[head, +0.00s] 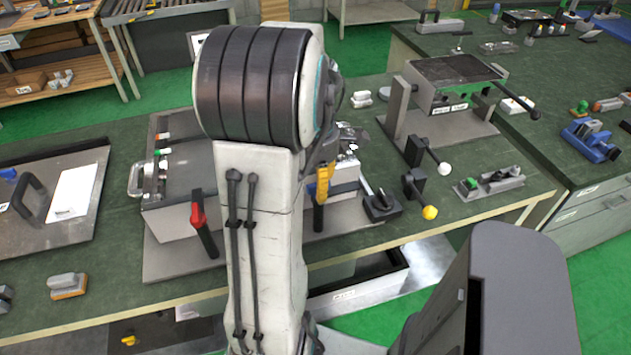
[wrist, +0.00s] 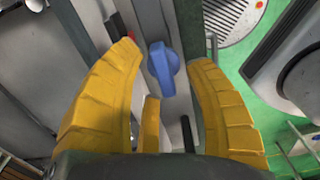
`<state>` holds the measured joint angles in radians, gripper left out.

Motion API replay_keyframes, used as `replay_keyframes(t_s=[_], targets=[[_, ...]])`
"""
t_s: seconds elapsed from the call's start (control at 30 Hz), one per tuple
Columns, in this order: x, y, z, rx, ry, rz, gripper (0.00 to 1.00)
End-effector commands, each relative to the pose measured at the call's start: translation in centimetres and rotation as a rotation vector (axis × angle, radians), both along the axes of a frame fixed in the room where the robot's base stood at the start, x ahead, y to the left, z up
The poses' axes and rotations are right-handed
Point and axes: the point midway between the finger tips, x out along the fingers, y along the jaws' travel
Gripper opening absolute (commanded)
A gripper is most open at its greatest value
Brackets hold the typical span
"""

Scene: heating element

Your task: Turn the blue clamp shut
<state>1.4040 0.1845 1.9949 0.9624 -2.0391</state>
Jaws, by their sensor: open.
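The blue clamp handle (wrist: 163,72) shows in the upper middle of the wrist view. It is a short blue grip on a grey metal fixture. My gripper (wrist: 167,56) is open, with its two yellow ribbed fingers on either side of the blue handle in the picture. Gaps show on both sides, and I see no finger touching it. The depth between fingertips and handle is hard to judge.
Levers with a white knob (head: 444,168) and a yellow knob (head: 429,212) stand right. A blue tool (head: 592,140) lies on the right bench.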

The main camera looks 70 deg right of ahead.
Motion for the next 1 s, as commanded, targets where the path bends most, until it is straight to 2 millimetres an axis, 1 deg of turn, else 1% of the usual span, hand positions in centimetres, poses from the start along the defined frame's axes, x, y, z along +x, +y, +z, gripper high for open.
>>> replay_keyframes(t_s=[0.2,0.23,0.8,1.0], targets=[[0.0,0.0,-0.03,0.0,0.0,0.0,0.48],[0.0,0.0,-0.03,0.0,0.0,0.0,0.51],[0.0,0.0,0.0,0.0,0.0,0.0,0.0],[0.0,0.0,-0.01,0.0,0.0,0.0,0.0]])
